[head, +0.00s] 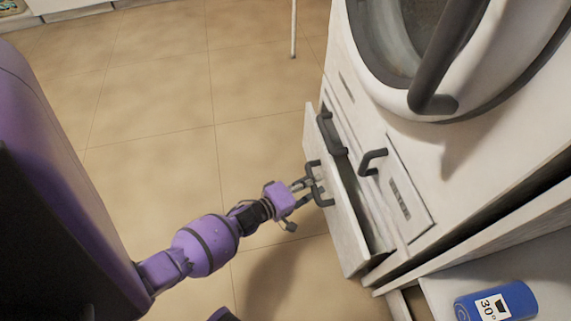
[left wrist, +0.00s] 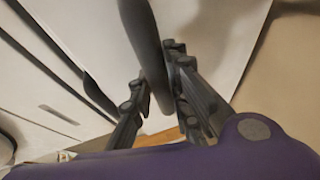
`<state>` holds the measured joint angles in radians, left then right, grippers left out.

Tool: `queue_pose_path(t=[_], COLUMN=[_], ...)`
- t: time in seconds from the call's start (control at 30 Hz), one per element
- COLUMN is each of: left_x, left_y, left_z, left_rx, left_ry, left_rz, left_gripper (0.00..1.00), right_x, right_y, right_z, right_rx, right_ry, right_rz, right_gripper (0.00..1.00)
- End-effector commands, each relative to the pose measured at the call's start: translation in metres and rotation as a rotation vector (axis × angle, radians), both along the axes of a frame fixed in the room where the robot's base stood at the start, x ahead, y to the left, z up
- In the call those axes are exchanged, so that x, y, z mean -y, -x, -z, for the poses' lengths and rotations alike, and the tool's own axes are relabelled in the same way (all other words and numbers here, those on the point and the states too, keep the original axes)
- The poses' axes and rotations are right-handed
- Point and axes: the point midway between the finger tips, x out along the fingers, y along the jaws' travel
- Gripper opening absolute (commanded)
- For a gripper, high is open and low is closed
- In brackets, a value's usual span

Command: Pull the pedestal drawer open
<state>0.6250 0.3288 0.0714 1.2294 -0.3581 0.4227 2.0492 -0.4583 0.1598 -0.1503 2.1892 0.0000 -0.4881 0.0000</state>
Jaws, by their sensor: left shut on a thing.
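The pedestal drawer (head: 350,235) is a white drawer low on the white washing machine's front. It stands partly open, with a dark gap behind its front panel. Its dark grey bar handle (head: 328,202) is on the outer face. My left gripper (head: 314,185) is at that handle, shut on it. In the left wrist view the handle (left wrist: 143,38) runs down between the two fingers of the gripper (left wrist: 158,100), and the white drawer face is behind. The drawer's inside is mostly hidden. My right gripper is not in view.
The washing machine (head: 470,160) with its round door rises above the drawer. Another dark handle (head: 373,160) sticks out near the drawer. A blue bottle (head: 497,301) lies at the lower right. The tiled floor (head: 150,120) left of the drawer is clear.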

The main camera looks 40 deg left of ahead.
Motion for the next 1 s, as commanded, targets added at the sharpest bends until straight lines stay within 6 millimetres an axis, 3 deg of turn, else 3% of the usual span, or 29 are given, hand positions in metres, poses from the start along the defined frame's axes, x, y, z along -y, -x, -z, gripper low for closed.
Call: queue_pose_path(t=[0.03, 0.13, 0.5, 0.73, 1.0], left_x=[-0.016, -0.036, -0.109, -0.138, -0.154], left_y=[0.017, 0.043, 0.138, 0.176, 0.196], left_z=[-0.004, -0.003, 0.0, 0.001, 0.0], left_rx=[-0.003, -0.004, -0.002, -0.002, 0.0], left_ry=[-0.012, -0.013, -0.011, -0.009, -0.007], left_rz=[-0.002, 0.0, 0.001, 0.002, 0.001], left_gripper=[0.0, 0.0, 0.0, 0.0, 0.0], right_x=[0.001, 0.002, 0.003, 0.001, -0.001], right_y=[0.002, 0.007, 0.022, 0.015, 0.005], right_z=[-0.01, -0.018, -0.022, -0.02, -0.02], right_rx=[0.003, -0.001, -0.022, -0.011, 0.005], right_ry=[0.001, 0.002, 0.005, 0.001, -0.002], right_rz=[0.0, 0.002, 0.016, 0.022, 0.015], right_gripper=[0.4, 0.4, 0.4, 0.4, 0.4])
